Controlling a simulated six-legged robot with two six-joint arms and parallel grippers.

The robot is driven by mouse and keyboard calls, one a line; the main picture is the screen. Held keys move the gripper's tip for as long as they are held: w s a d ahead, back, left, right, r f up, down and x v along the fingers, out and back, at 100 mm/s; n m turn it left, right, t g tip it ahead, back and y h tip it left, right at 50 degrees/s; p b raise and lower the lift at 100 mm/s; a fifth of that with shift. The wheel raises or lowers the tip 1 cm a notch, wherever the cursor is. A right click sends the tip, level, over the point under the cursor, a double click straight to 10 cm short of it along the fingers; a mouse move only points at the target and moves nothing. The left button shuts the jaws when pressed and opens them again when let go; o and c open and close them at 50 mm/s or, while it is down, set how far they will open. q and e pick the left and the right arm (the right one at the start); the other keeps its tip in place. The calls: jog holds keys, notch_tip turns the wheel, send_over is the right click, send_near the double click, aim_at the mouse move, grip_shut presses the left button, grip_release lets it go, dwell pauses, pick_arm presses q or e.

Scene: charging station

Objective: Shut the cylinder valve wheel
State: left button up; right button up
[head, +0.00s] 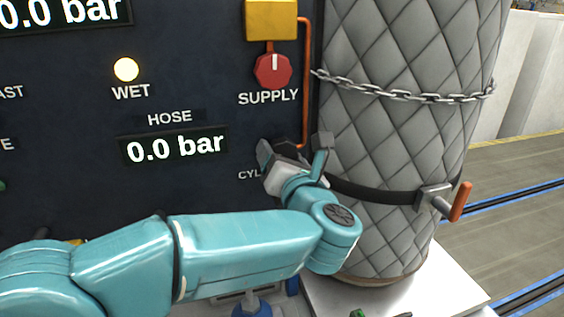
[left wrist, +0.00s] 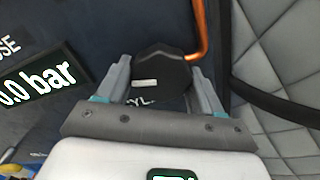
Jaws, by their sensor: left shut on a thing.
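The cylinder valve wheel (left wrist: 163,69) is a dark, many-sided knob with a small pale mark, in the middle of the left wrist view. It sits on the dark panel beside a copper pipe. My left gripper (head: 294,150) is at the wheel in the head view, its fingers pointing at the panel. In the left wrist view my left gripper (left wrist: 159,78) has one finger on each side of the wheel and is shut on it. In the head view the wheel is hidden behind the gripper, and the "CYL" label is partly covered. My right gripper is not in view.
A red supply knob (head: 272,71) sits above the gripper, under a yellow block (head: 271,19). The copper pipe (head: 305,80) runs down to the wheel. A quilted grey cylinder (head: 400,140) stands close on the right, with a chain (head: 400,94) and a black strap (head: 375,191).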

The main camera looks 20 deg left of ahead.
pick_arm(q)
jog(key=m, duration=0.2)
jog(key=shift+m+b, duration=0.35)
jog(key=shift+m, duration=0.05)
jog(key=m, duration=0.3)
jog(key=shift+s+a+r+m, duration=0.1)
jog(key=shift+r+m, duration=0.05)
jog(key=shift+m, duration=0.15)
jog(key=m, duration=0.2)
jog(key=m+p, duration=0.1)
jog(key=m, duration=0.1)
jog(key=shift+r+m, duration=0.2)
jog(key=shift+m, duration=0.1)
jog(key=shift+m+p, duration=1.05)
jog(key=shift+m, duration=1.05)
jog(key=o, duration=1)
jog(key=shift+c, duration=0.2)
